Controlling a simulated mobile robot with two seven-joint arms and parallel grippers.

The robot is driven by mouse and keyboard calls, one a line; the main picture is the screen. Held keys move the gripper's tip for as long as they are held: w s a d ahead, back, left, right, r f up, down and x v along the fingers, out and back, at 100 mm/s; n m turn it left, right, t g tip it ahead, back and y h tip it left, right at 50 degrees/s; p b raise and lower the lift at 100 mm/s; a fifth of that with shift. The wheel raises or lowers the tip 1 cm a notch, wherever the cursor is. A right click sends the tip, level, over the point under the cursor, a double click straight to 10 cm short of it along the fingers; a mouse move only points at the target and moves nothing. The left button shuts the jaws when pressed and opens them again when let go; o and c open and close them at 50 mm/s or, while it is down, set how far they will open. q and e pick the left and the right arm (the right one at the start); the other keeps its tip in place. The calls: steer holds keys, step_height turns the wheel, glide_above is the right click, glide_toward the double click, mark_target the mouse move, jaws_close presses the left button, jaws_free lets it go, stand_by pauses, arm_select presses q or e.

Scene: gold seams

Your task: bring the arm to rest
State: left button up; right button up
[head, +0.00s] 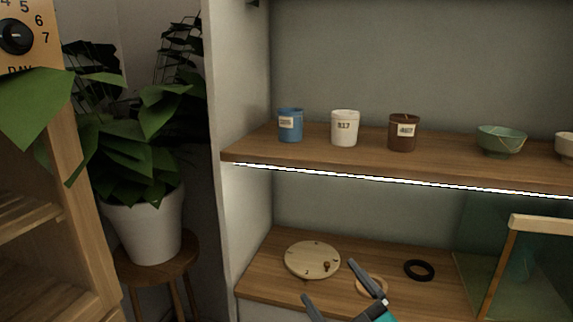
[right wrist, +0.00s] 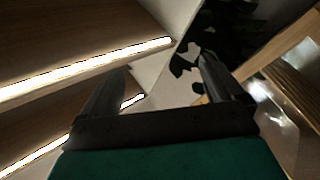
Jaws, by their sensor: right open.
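My right gripper (head: 343,290) reaches up from the bottom edge of the head view, in front of the lower shelf. Its two dark fingers are spread apart with nothing between them. In the right wrist view the gripper (right wrist: 168,85) also shows open and empty, with lit shelf edges to its left and dark leaves beyond its fingers. My left gripper is in neither view.
The lower shelf (head: 258,278) bears a round wooden disc (head: 313,260), a wooden ring partly behind my finger, a black ring (head: 419,270) and a wood-framed glass case. The upper shelf (head: 260,146) holds cups and bowls. A potted plant (head: 145,225) stands left.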

steer(key=s+d+f+m+g+h, duration=0.3)
steer(key=s+d+f+m+h, duration=0.1)
steer(key=s+f, duration=0.5)
steer(key=s+d+f+m+g+h, duration=0.4)
steer(key=s+f, duration=0.4)
steer(key=f, duration=0.6)
steer(key=shift+s+d+f+m+g+h+p, duration=0.15)
steer(key=shift+s+d+m+g+h+p, duration=0.25)
steer(key=shift+d+m, duration=0.35)
